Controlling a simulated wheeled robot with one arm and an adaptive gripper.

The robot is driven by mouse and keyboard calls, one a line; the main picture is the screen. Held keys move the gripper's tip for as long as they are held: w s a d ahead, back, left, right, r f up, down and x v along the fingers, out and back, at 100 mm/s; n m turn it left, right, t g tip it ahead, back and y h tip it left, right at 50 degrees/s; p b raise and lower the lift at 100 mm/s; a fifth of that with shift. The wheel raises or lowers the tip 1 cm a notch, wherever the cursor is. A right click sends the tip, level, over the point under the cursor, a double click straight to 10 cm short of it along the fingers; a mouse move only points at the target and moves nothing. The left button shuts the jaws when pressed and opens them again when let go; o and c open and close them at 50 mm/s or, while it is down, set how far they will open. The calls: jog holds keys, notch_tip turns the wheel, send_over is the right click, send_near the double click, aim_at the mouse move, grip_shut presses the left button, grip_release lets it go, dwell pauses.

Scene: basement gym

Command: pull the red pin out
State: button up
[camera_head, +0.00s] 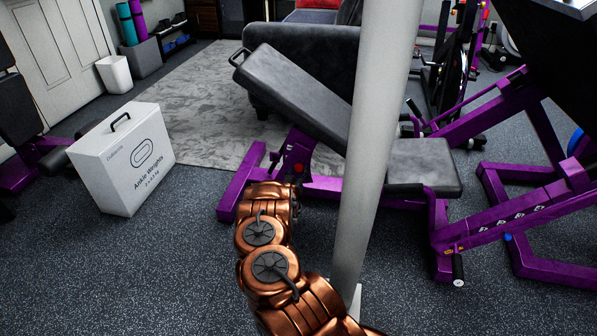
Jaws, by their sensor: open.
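The red pin (299,168) shows as a small red spot on the purple frame under the grey weight bench (300,90). My copper arm reaches up from the bottom of the head view to the bench frame. My gripper (291,176) is at the arm's far end, close to the red pin. It is open, but its fingers are dark and small against the dark bench parts. I cannot tell whether they touch the pin or are around it. Most of the pin's shaft is hidden.
A pale column (378,120) stands right of my arm, in front of the bench. A white ankle weights box (122,160) stands on the left. A purple machine (540,200) fills the right. The speckled floor (120,270) at the lower left is clear.

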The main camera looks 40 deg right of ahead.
jog(key=shift+b+x, duration=0.35)
jog(key=shift+x, duration=0.8)
grip_shut()
